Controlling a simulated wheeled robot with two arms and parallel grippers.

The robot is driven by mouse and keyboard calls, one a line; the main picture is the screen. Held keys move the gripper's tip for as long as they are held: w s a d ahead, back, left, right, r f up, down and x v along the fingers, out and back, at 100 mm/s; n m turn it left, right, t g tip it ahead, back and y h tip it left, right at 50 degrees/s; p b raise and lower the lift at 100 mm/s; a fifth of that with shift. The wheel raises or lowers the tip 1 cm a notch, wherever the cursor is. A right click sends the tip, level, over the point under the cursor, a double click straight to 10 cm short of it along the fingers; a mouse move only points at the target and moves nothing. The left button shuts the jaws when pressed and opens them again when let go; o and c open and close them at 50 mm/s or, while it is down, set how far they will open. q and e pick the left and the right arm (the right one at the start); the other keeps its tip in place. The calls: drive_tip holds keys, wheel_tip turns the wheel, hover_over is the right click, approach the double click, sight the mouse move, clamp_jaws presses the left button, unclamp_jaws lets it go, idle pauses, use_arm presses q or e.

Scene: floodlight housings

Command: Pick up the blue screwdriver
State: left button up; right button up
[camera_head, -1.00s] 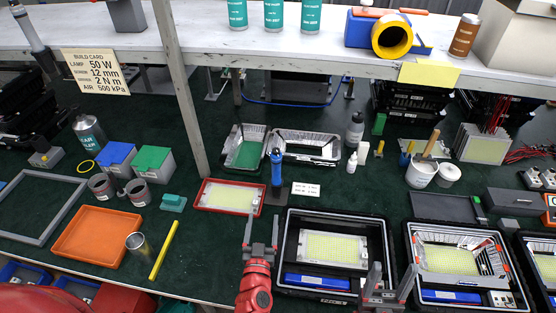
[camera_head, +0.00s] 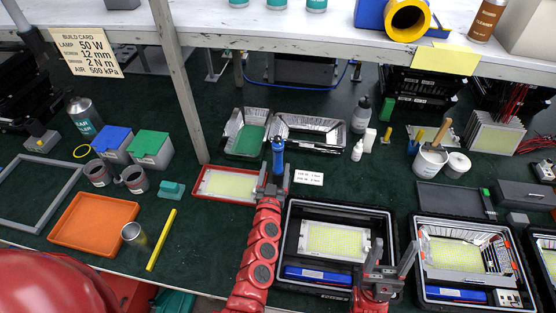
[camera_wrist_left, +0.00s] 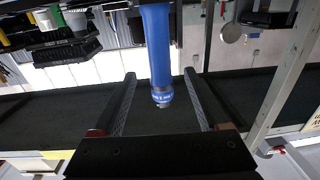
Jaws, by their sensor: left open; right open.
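The blue screwdriver (camera_head: 278,152) stands upright on the bench, just right of the red-framed light panel (camera_head: 228,184). My left gripper (camera_head: 275,178) is open, with its fingers around the lower part of the screwdriver in the head view. In the left wrist view the blue screwdriver (camera_wrist_left: 158,50) lies between the two open fingers (camera_wrist_left: 160,98), with a gap on both sides. Its far end is out of that picture. My right gripper (camera_head: 389,262) is open and empty, in front of the black case (camera_head: 290,250) holding a light panel.
A grey post (camera_head: 182,95) rises to the left. An orange tray (camera_head: 92,222) and a yellow stick (camera_head: 161,240) lie at the left. An upper shelf (camera_head: 300,38) spans the back.

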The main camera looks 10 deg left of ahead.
sight(277, 160)
use_arm(q)
drive_tip(key=shift+w, duration=0.65)
drive_tip(key=w+b, duration=0.1)
drive_tip(key=w, duration=0.1)
drive_tip(key=w+f+b, duration=0.1)
drive_tip(key=w, duration=0.2)
drive_tip(key=shift+a+b, duration=0.15)
drive_tip(key=shift+b, duration=0.15)
drive_tip(key=shift+w+r, duration=0.1)
drive_tip(key=shift+w, duration=0.05)
drive_tip(key=shift+c, duration=0.5)
clamp_jaws()
